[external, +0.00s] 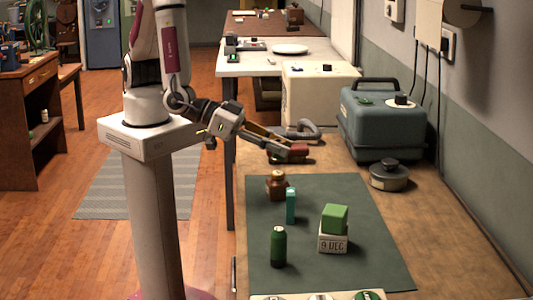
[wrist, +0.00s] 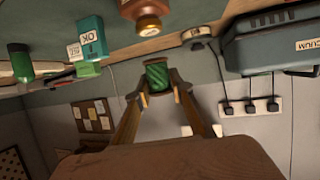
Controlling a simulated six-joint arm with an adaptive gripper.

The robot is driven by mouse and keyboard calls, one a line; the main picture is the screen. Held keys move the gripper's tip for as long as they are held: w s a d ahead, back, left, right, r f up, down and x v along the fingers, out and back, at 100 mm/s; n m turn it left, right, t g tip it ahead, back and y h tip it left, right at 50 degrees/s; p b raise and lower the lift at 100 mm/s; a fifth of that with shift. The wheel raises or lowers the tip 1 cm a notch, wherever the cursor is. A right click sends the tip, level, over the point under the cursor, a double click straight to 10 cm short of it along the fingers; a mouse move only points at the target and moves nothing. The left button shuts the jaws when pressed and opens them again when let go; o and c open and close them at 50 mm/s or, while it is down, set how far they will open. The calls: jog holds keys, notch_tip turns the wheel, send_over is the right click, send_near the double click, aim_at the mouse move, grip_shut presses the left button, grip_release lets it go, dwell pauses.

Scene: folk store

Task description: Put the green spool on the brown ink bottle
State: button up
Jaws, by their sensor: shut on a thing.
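In the external view my gripper (external: 288,147) is above the far edge of the dark green mat; I cannot make out the spool there. The brown ink bottle (external: 277,186) stands upright near the far left of the mat, below and nearer the camera than my gripper. Its brown body and brass-coloured top (wrist: 148,14) show at the top of the wrist view, apart from the spool.
A teal box (external: 291,205) stands close to the bottle. A green bottle (external: 278,247) and a green block (external: 335,218) on a white date block (external: 333,238) are nearer the front of the mat (external: 375,255). A round grey tin (external: 389,177) and blue-grey case (external: 383,125) stand right.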

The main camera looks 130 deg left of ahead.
aim_at(282, 159)
jog(key=shift+f, duration=1.7)
jog(key=shift+f, duration=0.15)
jog(key=o, duration=0.8)
jog(key=shift+s+d+r, duration=0.25)
jog(key=shift+s+r, duration=0.1)
jog(key=shift+v, duration=5.55)
